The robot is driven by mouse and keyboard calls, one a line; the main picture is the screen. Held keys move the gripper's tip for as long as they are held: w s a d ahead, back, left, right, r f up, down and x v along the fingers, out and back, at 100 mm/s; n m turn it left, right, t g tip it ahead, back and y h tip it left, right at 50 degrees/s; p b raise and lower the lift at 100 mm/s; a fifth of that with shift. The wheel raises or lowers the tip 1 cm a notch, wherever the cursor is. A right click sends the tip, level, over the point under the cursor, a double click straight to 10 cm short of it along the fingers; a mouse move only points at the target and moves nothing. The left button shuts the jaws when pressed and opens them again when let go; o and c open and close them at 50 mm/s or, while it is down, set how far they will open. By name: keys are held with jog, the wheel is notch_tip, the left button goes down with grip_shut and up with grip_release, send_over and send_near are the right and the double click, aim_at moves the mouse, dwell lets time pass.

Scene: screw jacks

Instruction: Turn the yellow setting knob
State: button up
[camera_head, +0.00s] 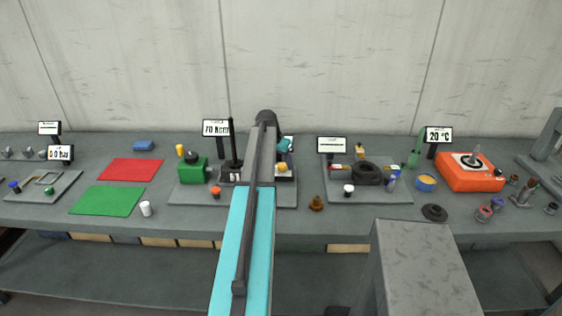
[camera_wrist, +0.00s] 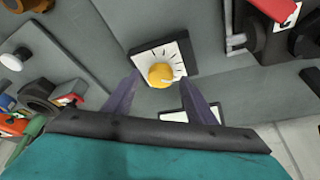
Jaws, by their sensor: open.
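The yellow setting knob (camera_wrist: 160,76) is round and sits on a white dial plate (camera_wrist: 146,52) with dark tick marks, set on a dark square base. In the wrist view my gripper (camera_wrist: 162,78) is open, with one finger to the left of the knob and one to the right. Gaps show between the fingers and the knob, and I cannot tell how far above it the fingertips are. In the head view the knob (camera_head: 282,167) shows just right of my arm, which hides part of its station.
A green block (camera_head: 193,172) and a dark upright post (camera_head: 233,145) stand left of my arm. A display reading 70 (camera_head: 215,127) stands behind them. The bench front is mostly clear.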

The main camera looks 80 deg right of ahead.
jog(key=shift+d+f, duration=0.1)
jog(key=shift+f, duration=0.2)
jog(key=shift+d, duration=0.1)
jog(key=c, duration=1.1)
jog(key=shift+o, duration=0.2)
jog(key=shift+s+n+b, duration=0.1)
jog(key=shift+n+b, duration=0.2)
jog(key=shift+n, duration=0.1)
jog(key=shift+s+n+t+h+b, duration=0.1)
jog(key=shift+n+t+h+b, duration=0.35)
jog(key=shift+n, duration=0.65)
jog(key=shift+n+t+b, duration=0.5)
jog(key=shift+n+t, duration=0.15)
jog(key=shift+n, duration=0.75)
